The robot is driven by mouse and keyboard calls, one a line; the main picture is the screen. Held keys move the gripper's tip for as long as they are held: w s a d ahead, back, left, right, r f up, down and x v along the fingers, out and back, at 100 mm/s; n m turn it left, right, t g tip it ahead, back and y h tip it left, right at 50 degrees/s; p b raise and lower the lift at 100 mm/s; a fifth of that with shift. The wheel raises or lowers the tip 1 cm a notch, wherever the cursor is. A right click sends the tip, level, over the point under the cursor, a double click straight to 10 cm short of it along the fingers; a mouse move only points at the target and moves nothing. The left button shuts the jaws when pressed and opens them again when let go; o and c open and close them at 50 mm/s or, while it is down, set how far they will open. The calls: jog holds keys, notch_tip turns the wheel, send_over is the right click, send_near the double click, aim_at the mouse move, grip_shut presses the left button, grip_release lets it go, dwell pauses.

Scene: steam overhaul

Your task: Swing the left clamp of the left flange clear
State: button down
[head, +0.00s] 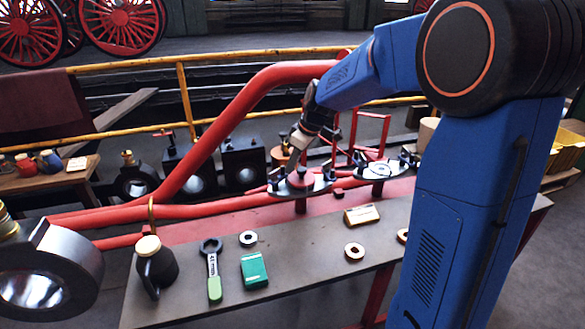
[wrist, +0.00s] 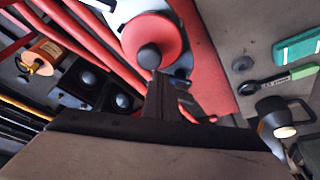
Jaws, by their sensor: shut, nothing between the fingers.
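The left flange (head: 318,187) is a pale round plate with a red disc on top, on a red stand on the bench. Its left clamp (head: 274,180) is a small dark piece with a red handle at the plate's left side. In the wrist view, the red disc (wrist: 150,38) with a dark knob lies just beyond the fingertips. A dark and red piece (wrist: 192,106), apparently the left clamp, is partly hidden behind the fingers. My gripper (wrist: 160,78) is shut and empty, pointing down over the left flange; whether it touches the clamp cannot be told.
The right flange (head: 388,169) stands close by on the right. A thick red pipe (head: 222,125) rises behind on the left. A black jug (head: 155,268), a wrench (head: 212,265), a green box (head: 254,270) and several rings lie on the bench front.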

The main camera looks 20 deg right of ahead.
jog(key=w+n, duration=0.1)
jog(key=n, duration=0.1)
jog(key=w+n+g, duration=0.1)
jog(key=a+n+y, duration=0.1)
jog(key=n, duration=0.1)
jog(key=shift+w+n+g, duration=0.3)
jog(key=shift+w+g, duration=0.1)
jog(key=n, duration=0.1)
jog(key=w+a+n+g, duration=0.1)
jog(key=n, duration=0.1)
jog(key=shift+w+n, duration=0.2)
jog(key=shift+n, duration=0.1)
jog(key=shift+w+a+g, duration=0.15)
jog(key=shift+a+g, duration=0.15)
jog(key=shift+a, duration=0.1)
jog(key=shift+w, duration=0.1)
